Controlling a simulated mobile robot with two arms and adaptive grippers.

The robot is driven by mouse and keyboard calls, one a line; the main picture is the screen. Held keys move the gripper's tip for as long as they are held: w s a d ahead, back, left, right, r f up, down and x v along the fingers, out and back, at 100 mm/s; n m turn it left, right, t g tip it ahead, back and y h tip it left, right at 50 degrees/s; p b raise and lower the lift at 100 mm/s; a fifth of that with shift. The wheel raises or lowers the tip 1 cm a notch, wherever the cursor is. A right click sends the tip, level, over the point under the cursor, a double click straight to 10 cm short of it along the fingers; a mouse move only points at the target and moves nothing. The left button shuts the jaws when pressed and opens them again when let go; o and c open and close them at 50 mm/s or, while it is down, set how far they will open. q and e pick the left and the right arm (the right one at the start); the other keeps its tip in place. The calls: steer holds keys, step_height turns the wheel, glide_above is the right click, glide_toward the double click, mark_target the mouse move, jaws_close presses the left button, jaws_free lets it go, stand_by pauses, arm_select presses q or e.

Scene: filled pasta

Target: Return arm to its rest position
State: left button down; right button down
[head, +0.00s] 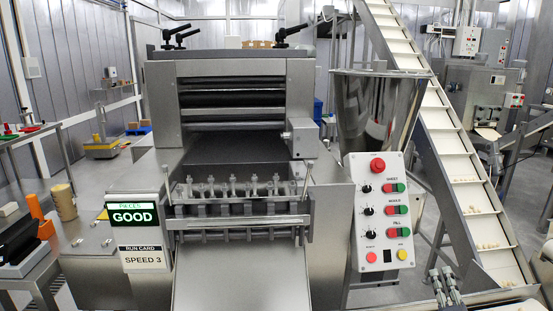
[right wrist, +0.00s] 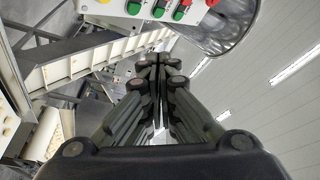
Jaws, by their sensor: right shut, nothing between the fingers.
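My right gripper (head: 445,285) shows at the lower right of the head view, below and to the right of the control panel (head: 383,213). In the right wrist view its fingers (right wrist: 159,68) are together and hold nothing. The panel, with black knobs and red, green and yellow buttons, shows at the top of the right wrist view (right wrist: 160,8), apart from the fingers. My left gripper is not in the head view.
A steel pasta machine (head: 235,200) fills the middle. A metal hopper (head: 378,105) stands above the panel. An inclined conveyor (head: 440,130) with pasta pieces runs down at the right. A sign reads GOOD (head: 134,216); a run card (head: 145,257) reads SPEED 3.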

steer(key=s+a+f+n+g+y, duration=0.1)
steer(key=s+a+f+n+g, duration=0.35)
steer(key=f, duration=0.35)
steer(key=s+a+f+n+g+y, duration=0.1)
steer(key=s+a+f+n+g, duration=0.3)
steer(key=f, duration=0.3)
steer(key=s+a+f+n+g+y, duration=0.1)
steer(key=s+a+f+n+g, duration=0.15)
steer(key=s, duration=0.55)
steer(key=s+a+f+n+g+y, duration=0.1)
steer(key=s+a+f+n+g, duration=0.15)
steer(key=s, duration=0.45)
steer(key=s+a+f+n+g+y, duration=0.15)
steer(key=s+a+n, duration=0.25)
steer(key=s, duration=0.4)
step_height(320, 180, down, 25)
steer(key=g, duration=0.2)
steer(key=s+d+f+g+h, duration=0.1)
steer(key=s+d+f, duration=0.2)
steer(key=s+f, duration=1.4)
steer(key=shift+s+f, duration=0.4)
steer(key=shift+f, duration=0.15)
